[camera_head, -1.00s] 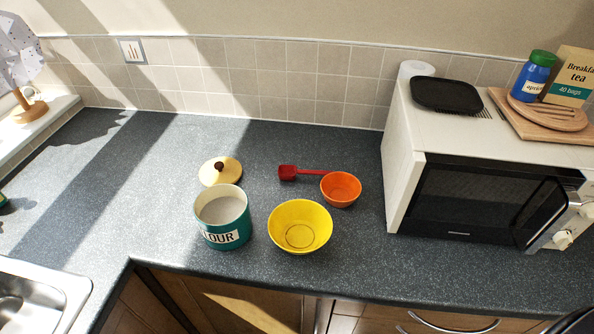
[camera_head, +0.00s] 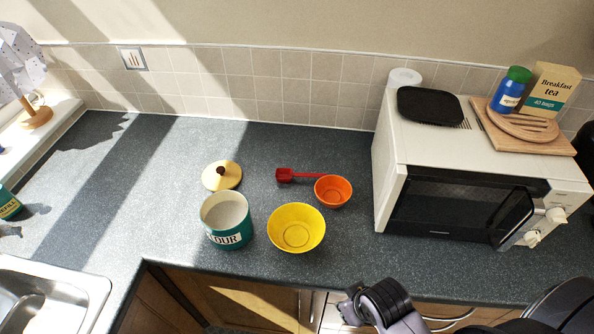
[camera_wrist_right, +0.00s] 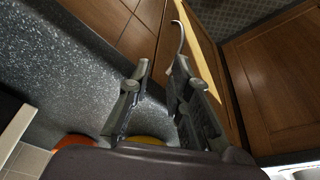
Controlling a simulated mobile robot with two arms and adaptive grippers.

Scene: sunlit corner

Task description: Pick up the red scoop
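The red scoop (camera_head: 298,176) lies on the dark countertop in the head view, its square cup to the left. Its handle runs right to the orange bowl (camera_head: 333,191), and whether they touch is unclear. My right gripper (camera_head: 350,307) is at the front edge of the counter, well apart from the scoop. In the right wrist view its two fingers (camera_wrist_right: 160,88) are spread with nothing between them. The scoop does not show in that view. My left gripper is not in view.
A yellow bowl (camera_head: 297,228) and a teal flour canister (camera_head: 227,220) stand in front of the scoop. A cream lid (camera_head: 222,175) lies to its left. A microwave (camera_head: 440,205) stands to the right. The counter behind the scoop is clear.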

